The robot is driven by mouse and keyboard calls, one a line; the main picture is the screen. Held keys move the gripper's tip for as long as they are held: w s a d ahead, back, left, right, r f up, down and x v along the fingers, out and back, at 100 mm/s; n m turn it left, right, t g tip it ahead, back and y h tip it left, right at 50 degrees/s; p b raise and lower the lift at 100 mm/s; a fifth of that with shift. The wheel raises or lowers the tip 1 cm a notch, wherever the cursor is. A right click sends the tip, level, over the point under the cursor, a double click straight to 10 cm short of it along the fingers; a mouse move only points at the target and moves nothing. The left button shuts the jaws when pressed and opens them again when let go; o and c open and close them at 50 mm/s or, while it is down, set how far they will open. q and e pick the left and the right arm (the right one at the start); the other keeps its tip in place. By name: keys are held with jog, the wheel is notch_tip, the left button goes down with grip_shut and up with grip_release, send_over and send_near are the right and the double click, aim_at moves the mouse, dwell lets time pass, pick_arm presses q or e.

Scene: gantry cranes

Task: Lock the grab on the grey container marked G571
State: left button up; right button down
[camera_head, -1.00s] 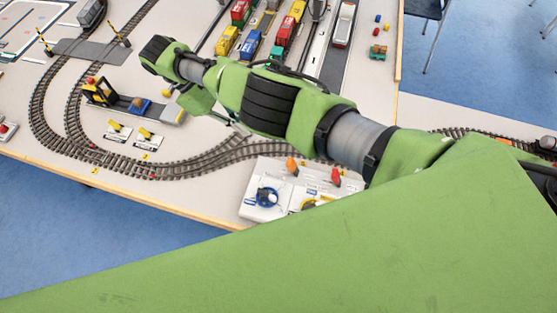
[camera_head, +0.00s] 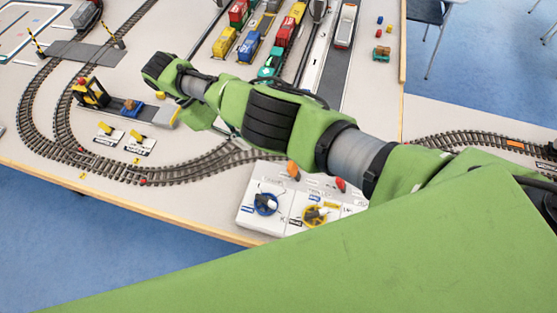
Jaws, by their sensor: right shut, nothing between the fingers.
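A white control panel (camera_head: 244,216) lies near the table's front edge. It carries a blue dial (camera_head: 266,205), a yellow dial (camera_head: 314,215), an orange lever (camera_head: 293,169) and a red lever (camera_head: 340,184). Its right part is hidden behind my arm. My right arm (camera_head: 268,120) reaches across from the right above the table, with its far end left of the panel. The right gripper is shut and empty there; its fingertips are hard to make out. The left gripper is not in view. I cannot pick out a grey container marked G571 or read any container marking.
Several toy trucks and containers stand at the back, among them a blue one (camera_head: 250,46) and a yellow one (camera_head: 224,42). Curved railway track (camera_head: 110,168) runs across the table. A small black and yellow loader (camera_head: 92,92) stands at the left. My green body fills the lower right.

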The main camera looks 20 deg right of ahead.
aim_at(295, 173)
jog(key=p+x, duration=0.1)
jog(key=x, duration=0.8)
jog(key=shift+s+d+f, duration=0.1)
jog(key=shift+s+d, duration=0.05)
jog(key=d+p, duration=0.1)
jog(key=s+d+r+p, duration=0.1)
jog(key=p, duration=0.1)
jog(key=shift+s+r, duration=0.1)
jog(key=shift+s, duration=0.1)
jog(key=shift+s+d+p, duration=0.35)
jog(key=shift+d+p, duration=0.1)
jog(key=shift+d, duration=0.05)
jog(key=shift+w, duration=0.1)
